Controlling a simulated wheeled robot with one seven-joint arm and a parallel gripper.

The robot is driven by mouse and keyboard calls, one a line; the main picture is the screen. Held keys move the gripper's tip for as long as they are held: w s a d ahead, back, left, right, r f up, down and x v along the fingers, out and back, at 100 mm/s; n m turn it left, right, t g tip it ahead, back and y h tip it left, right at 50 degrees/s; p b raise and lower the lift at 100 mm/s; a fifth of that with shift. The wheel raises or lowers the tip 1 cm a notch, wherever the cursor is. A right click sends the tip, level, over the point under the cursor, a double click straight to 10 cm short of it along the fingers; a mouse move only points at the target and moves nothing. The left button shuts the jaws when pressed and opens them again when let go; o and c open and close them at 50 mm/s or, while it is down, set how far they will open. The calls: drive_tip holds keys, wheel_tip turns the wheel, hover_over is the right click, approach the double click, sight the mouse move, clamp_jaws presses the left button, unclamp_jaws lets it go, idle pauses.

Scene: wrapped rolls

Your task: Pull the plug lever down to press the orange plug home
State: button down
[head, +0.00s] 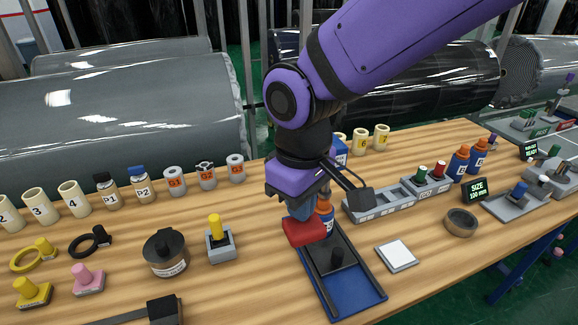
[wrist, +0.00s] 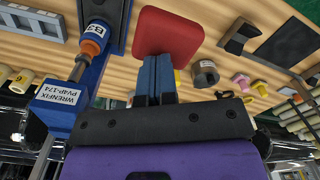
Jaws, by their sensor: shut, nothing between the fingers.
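The orange plug (head: 325,208) stands at the far end of a blue-and-grey base, partly hidden by my gripper. In the wrist view the orange part (wrist: 92,46) lies between a B3 label and a metal rod that runs to a blue labelled block (wrist: 62,103). A red block, seemingly the lever's handle (head: 304,232), is right under my fingertips; it also shows in the wrist view (wrist: 168,32). My gripper (head: 300,212) is shut, its blue fingers (wrist: 155,78) together and pointing at the red block. Whether they touch it I cannot tell. The lever's arm is not clear.
A grey rack (head: 380,205) stands behind. A yellow-topped plug block (head: 218,240) stands left.

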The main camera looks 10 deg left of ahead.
wheel_tip(320, 180, up, 14)
drive_tip(key=shift+r, duration=0.2)
idle(1.4)
drive_tip(key=w+d+r+m+t, duration=0.1)
drive_tip(key=w+d+r+m, duration=0.15)
drive_tip(key=d, duration=0.75)
drive_tip(key=s+d+f+m+t, duration=0.1)
drive_tip(key=s+d+m, duration=0.1)
drive_tip(key=d, duration=0.6)
drive_tip(key=s+d+f+m+t, duration=0.1)
drive_tip(key=d+m, duration=0.3)
drive_tip(key=d, duration=0.5)
drive_tip(key=s+d+f+m+t, duration=0.1)
drive_tip(key=s+d+m, duration=0.3)
drive_tip(key=d, duration=0.5)
drive_tip(key=shift+f+t, duration=0.35)
drive_tip(key=shift+t, duration=0.35)
